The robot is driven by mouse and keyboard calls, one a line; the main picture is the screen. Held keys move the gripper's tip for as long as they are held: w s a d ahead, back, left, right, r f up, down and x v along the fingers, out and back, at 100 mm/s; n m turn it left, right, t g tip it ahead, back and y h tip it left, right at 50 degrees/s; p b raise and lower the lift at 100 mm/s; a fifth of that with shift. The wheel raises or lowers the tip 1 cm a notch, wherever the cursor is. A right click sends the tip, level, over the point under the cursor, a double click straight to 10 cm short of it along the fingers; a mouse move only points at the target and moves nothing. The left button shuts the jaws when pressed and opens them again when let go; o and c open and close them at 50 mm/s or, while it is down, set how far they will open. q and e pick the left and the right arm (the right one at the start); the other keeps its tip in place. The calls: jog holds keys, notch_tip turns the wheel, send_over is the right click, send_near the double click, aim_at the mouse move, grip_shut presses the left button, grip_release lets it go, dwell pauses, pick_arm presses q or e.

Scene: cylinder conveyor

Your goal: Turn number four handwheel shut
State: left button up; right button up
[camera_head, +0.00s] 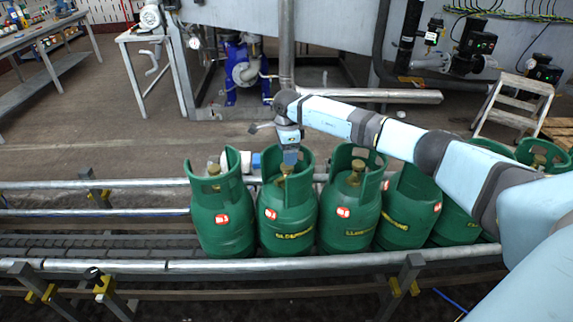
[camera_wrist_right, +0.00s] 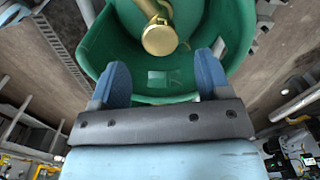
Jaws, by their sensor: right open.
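Several green gas cylinders stand in a row on the conveyor, each with a red label too small to read surely. My right gripper (camera_head: 290,157) points down at the collar of the second cylinder from the left (camera_head: 288,215). Its brass valve (camera_head: 285,170) shows just below the gripper. In the right wrist view my blue fingers (camera_wrist_right: 161,62) are apart and empty. The round brass handwheel (camera_wrist_right: 160,38) lies beyond the fingertips, near the middle between them, inside the green collar (camera_wrist_right: 238,40). I cannot tell whether the fingers touch the collar. My left gripper is out of view.
The leftmost cylinder (camera_head: 222,225) and the third one (camera_head: 349,215) stand close on either side. Metal rails (camera_head: 110,265) run along the conveyor. The conveyor (camera_head: 100,243) is empty at the left. A blue pump (camera_head: 243,75) and a step stool (camera_head: 515,105) stand behind.

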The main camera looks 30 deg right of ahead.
jog(key=shift+f, duration=2.4)
jog(key=c, duration=0.9)
